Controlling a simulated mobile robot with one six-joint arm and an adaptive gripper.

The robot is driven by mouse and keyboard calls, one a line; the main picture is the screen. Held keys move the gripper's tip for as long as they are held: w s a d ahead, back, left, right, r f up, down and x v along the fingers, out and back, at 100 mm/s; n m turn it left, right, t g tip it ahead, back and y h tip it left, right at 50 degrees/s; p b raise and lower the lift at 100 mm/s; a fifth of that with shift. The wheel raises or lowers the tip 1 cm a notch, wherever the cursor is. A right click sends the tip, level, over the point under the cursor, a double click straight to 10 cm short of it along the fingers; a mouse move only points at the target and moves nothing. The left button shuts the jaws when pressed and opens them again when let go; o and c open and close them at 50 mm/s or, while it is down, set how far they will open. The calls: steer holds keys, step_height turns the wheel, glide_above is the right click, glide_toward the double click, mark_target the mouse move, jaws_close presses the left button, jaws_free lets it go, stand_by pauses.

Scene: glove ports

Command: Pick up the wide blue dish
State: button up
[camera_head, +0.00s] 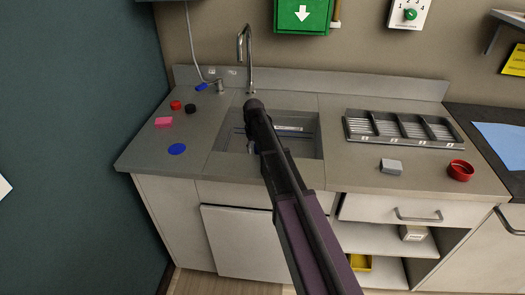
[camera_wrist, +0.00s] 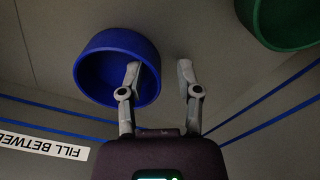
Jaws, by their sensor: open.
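The wide blue dish (camera_wrist: 106,42) is at the upper left in the wrist view, a round, open, high-walled dish on the grey basin floor. My gripper (camera_wrist: 158,67) is open around the dish's right wall: its left finger overlaps the dish's opening and its right finger is outside, to the right. A gap shows between the right finger and the wall. I cannot tell whether the left finger touches the wall. In the head view my arm reaches down over the sink (camera_head: 312,146) and hides my gripper and most of the dish.
A green dish (camera_wrist: 290,22) is at the upper right in the wrist view. Blue lines and a "FILL BETWEEN" label (camera_wrist: 42,144) mark the basin walls. On the counter are a flat blue disc (camera_head: 177,149), a pink block (camera_head: 163,122), a rack (camera_head: 398,143) and a red dish (camera_head: 461,171).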

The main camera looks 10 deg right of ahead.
jaws_close()
steer(key=shift+r, duration=0.15)
stand_by(0.4)
step_height(320, 180, up, 10)
steer(key=p, duration=1)
stand_by(0.5)
